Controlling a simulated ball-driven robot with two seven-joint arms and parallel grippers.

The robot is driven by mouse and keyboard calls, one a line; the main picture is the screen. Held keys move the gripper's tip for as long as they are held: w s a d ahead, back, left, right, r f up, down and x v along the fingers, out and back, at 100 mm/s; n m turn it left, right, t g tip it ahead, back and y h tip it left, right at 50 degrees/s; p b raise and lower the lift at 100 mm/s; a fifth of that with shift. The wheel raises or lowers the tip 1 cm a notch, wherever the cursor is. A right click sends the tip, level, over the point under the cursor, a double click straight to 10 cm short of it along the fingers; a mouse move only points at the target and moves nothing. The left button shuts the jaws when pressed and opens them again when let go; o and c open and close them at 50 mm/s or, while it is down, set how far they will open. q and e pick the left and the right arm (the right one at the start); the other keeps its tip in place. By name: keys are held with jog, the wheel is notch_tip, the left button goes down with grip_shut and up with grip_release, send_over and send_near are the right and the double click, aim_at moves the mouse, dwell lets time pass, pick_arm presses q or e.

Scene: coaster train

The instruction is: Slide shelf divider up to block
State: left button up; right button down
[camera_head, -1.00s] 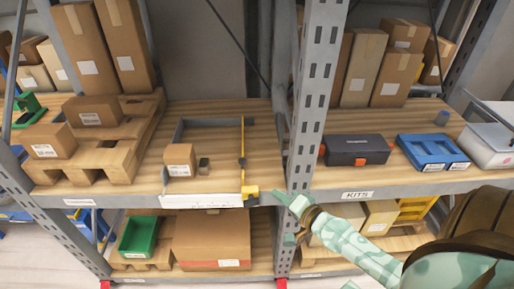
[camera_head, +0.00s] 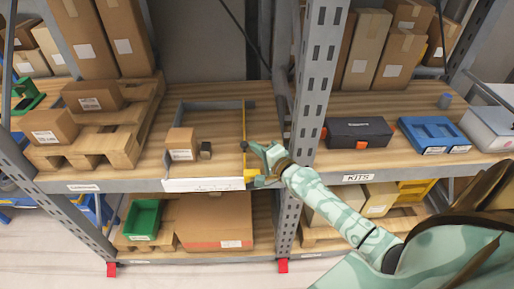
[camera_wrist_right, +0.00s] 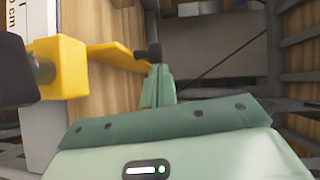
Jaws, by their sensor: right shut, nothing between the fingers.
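The shelf divider is a thin yellow bar (camera_head: 244,130) running front to back on the middle shelf, with a yellow clamp (camera_head: 250,174) at the shelf's front edge. The small dark block (camera_head: 206,150) stands to its left, with a gap of bare wood between. My right gripper (camera_head: 254,149) is shut and empty, just right of the divider near its front. In the right wrist view, the shut fingers (camera_wrist_right: 158,85) lie right of the yellow bar (camera_wrist_right: 118,54) and clamp (camera_wrist_right: 62,68); contact cannot be told. My left gripper is out of view.
A cardboard box (camera_head: 182,144) stands left of the block. A grey rail (camera_head: 205,104) runs behind them and a white scale strip (camera_head: 203,185) along the front. A grey upright post (camera_head: 312,90) stands close to the right of my gripper. A dark case (camera_head: 358,132) lies beyond it.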

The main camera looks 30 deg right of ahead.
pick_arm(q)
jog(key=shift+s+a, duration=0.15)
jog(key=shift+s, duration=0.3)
pick_arm(e)
jog(key=shift+a, duration=0.1)
